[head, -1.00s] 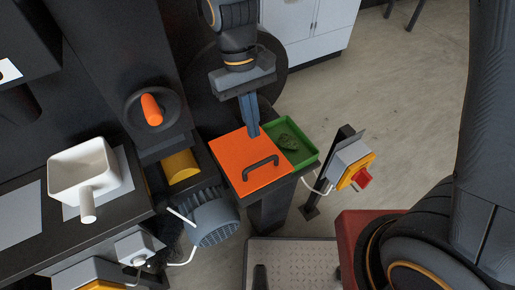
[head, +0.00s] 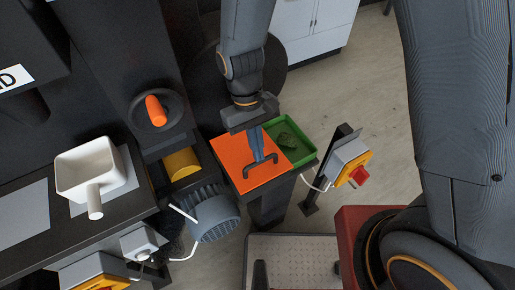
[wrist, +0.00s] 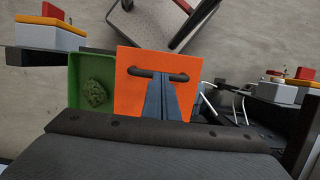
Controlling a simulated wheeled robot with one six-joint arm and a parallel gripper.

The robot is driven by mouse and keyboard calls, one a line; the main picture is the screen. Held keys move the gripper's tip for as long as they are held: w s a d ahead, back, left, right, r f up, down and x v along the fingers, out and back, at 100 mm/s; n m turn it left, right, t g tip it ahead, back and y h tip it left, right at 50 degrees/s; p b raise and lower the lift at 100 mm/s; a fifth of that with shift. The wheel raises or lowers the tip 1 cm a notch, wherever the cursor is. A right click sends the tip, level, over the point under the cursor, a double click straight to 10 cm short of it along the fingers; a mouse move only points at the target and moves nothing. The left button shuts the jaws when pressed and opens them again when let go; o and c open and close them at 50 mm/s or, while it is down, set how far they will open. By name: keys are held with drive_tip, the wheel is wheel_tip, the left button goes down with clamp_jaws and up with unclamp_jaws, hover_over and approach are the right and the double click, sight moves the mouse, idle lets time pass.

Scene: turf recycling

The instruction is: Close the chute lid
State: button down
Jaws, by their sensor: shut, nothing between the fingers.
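The chute lid is an orange square plate (head: 238,166) with a dark bar handle (head: 262,164). In the head view it lies flat, or nearly so, beside a green tray (head: 309,151). My gripper (head: 257,158) points down over the lid with its blue-grey fingers together and empty. In the wrist view the fingertips (wrist: 160,80) overlap the handle (wrist: 137,71) on the orange lid (wrist: 130,100). I cannot tell whether they touch it. The chute opening is not visible.
A green clump (head: 287,140) lies in the tray. A grey box with a red knob (head: 358,174) stands to the right on a post. A grey motor (head: 213,218) sits left of the lid's front. A white scoop (head: 88,172) rests on the dark bench at left.

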drive_tip(key=shift+s+d+f, duration=0.15)
drive_tip(key=shift+s+f, duration=0.05)
drive_tip(key=shift+f, duration=0.2)
drive_tip(key=shift+s+d+f, duration=0.1)
drive_tip(key=shift+s+f, duration=0.1)
drive_tip(key=shift+f, duration=0.2)
drive_tip(key=shift+r, duration=0.1)
drive_tip(key=shift+w+a+r+p, duration=0.1)
drive_tip(key=shift+r+p, duration=0.2)
drive_tip(key=shift+r, duration=0.1)
drive_tip(key=s+v, duration=0.1)
drive_tip(key=v, duration=1.2)
drive_tip(key=shift+r, duration=0.2)
drive_tip(key=w+d+m+t+b, duration=0.1)
drive_tip(key=d+m+t, duration=0.1)
drive_tip(key=d, duration=0.9)
drive_tip(key=w+d+m+t+y+b, duration=0.1)
drive_tip(key=d+m, duration=0.3)
drive_tip(key=d, duration=0.7)
drive_tip(key=shift+w+f+t+y, duration=0.2)
drive_tip(key=shift+w+t+y, duration=0.1)
drive_tip(key=shift+t, duration=0.3)
